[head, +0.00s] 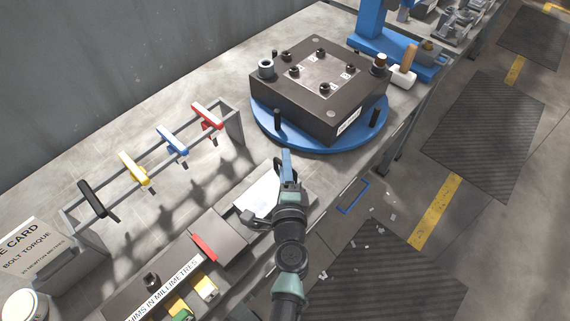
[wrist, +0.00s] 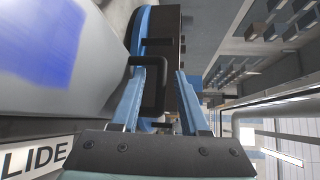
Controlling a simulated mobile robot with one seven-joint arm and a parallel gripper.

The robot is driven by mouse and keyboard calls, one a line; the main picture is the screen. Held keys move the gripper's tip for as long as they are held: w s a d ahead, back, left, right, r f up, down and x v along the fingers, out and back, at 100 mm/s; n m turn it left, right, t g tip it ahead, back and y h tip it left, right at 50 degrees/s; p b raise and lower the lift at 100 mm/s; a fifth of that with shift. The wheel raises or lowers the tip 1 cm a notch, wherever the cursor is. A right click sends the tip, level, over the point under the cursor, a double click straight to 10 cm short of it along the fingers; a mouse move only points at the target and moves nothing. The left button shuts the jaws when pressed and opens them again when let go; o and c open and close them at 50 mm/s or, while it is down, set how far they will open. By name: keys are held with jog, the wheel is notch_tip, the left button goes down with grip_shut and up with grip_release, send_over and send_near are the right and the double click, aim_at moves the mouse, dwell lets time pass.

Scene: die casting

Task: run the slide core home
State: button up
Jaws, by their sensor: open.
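My gripper (head: 287,158) is open near the table's front edge, just in front of the blue turntable (head: 262,120) that carries the dark die block (head: 335,105). In the wrist view its two blue fingers (wrist: 161,73) stand apart. A black loop-shaped handle (wrist: 154,100) shows between and beyond them; I cannot tell whether either finger touches it. A pale plate (head: 262,196) lies under and left of my gripper, partly hidden by it. A white label ending in "LIDE" (wrist: 35,157) shows at the left of the wrist view. I cannot make out the slide core itself.
A rack with several coloured T-handles (head: 172,143) stands at left. A dark grey block with a red strip (head: 204,247) and a gauge box (head: 150,281) lie at the front. A mallet (head: 404,68) and blue press (head: 370,25) stand beyond the die.

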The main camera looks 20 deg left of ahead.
jog(key=shift+c, duration=0.3)
grip_shut()
dwell(1.1)
